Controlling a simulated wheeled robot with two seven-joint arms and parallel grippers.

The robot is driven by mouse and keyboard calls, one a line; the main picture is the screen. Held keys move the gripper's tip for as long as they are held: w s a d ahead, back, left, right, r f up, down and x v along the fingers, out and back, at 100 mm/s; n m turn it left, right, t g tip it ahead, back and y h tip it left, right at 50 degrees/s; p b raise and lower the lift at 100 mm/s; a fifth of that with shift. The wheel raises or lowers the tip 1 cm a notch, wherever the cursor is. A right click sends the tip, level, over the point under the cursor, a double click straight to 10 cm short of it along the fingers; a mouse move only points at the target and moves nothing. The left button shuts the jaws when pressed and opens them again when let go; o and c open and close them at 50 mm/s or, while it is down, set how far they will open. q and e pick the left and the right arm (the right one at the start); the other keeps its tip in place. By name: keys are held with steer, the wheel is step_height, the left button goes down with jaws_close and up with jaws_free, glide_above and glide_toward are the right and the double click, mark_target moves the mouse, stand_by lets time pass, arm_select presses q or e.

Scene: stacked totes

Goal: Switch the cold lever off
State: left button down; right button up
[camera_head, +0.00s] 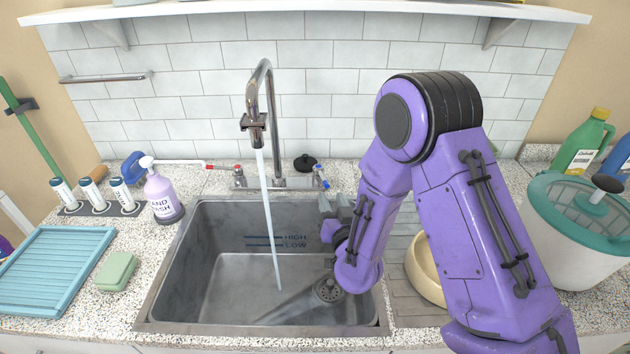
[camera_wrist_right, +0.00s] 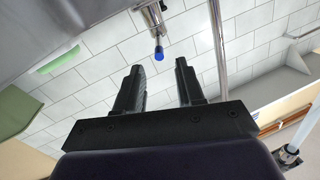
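The cold lever (camera_head: 322,178) has a blue tip and sits on the right side of the chrome tap (camera_head: 260,105). A stream of water (camera_head: 268,210) runs from the spout into the sink. In the right wrist view the blue tip of the cold lever (camera_wrist_right: 160,53) lies just beyond the fingertips, roughly between them and apart from them. My right gripper (camera_head: 335,203) is over the sink's back right corner, just in front of the lever. In the wrist view my right gripper (camera_wrist_right: 158,68) is open and empty. My left gripper is not in view.
A red-tipped lever (camera_head: 225,167) is on the tap's left side. The metal sink (camera_head: 200,270) is below. A soap bottle (camera_head: 162,192) and green sponge (camera_head: 118,271) stand left. A cream bowl (camera_head: 424,270) and white-and-teal tub (camera_head: 570,240) are right of the sink.

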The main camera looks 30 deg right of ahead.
mark_target(320, 171)
steer(key=p+x, duration=0.3)
steer(key=x, duration=0.7)
steer(key=shift+s+d+f, duration=0.1)
steer(key=shift+d, duration=0.05)
steer(key=shift+w, duration=0.45)
jaws_close()
